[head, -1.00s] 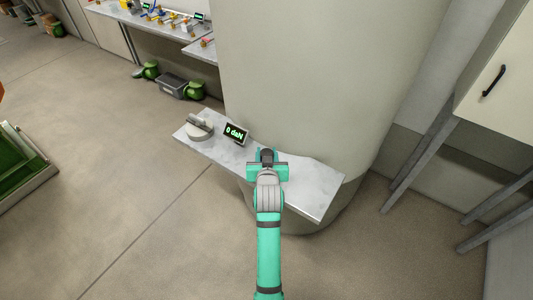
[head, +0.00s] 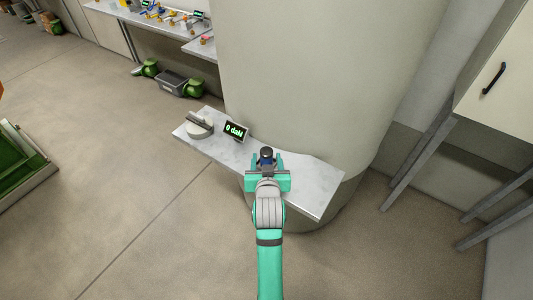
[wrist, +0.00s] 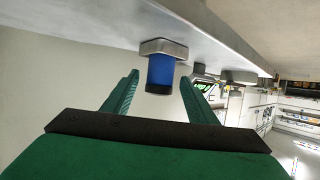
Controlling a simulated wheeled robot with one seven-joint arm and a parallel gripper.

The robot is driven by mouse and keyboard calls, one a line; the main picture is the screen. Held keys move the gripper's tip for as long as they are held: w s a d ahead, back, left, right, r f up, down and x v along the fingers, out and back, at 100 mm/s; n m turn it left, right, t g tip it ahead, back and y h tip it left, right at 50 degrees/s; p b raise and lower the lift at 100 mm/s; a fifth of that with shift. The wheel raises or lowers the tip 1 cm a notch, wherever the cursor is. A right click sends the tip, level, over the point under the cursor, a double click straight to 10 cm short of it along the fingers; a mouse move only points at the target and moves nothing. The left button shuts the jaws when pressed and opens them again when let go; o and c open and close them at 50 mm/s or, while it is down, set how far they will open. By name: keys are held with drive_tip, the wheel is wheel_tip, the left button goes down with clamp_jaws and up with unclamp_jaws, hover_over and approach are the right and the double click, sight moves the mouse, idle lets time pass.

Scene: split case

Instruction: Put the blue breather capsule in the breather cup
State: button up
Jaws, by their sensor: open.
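The blue breather capsule (wrist: 160,73) shows between my finger tips in the wrist view, which looks upside down. Its free end is dark, and its other end meets a grey angular piece (wrist: 164,47) against the shelf. I cannot tell whether this piece is the breather cup or part of the capsule. In the head view the capsule (head: 266,162) stands upright on the shelf, just beyond my gripper (head: 267,174). My gripper (wrist: 158,88) is open, with a finger on each side of the capsule and visible gaps. No other cup is clearly seen.
The narrow grey shelf (head: 225,154) runs along a wide round column (head: 305,80). A display (head: 236,131) reading 0 daN and a round grey device (head: 199,126) stand on its left part. The shelf's right end is clear. A white cabinet (head: 505,80) is at right.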

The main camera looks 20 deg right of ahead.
drive_tip(key=v, duration=0.5)
drive_tip(key=shift+s+a+r, duration=0.1)
drive_tip(key=shift+s+r, duration=0.05)
drive_tip(key=shift+s, duration=0.15)
drive_tip(key=s+a+f+n+t+y, duration=0.1)
drive_tip(key=s+a+f, duration=0.4)
drive_tip(key=s, duration=0.2)
drive_tip(key=s+a+f+n+y, duration=0.1)
drive_tip(key=s+a+f, duration=0.35)
drive_tip(key=s, duration=0.35)
drive_tip(key=s+a+r+y, duration=0.1)
drive_tip(key=s+a, duration=0.2)
drive_tip(key=s, duration=0.7)
drive_tip(key=s+a+r+n+t+y, duration=0.1)
drive_tip(key=s+a, duration=0.2)
drive_tip(key=s, duration=0.8)
drive_tip(key=shift+a+r+n, duration=0.3)
drive_tip(key=shift+a+r, duration=0.05)
drive_tip(key=shift+a, duration=0.05)
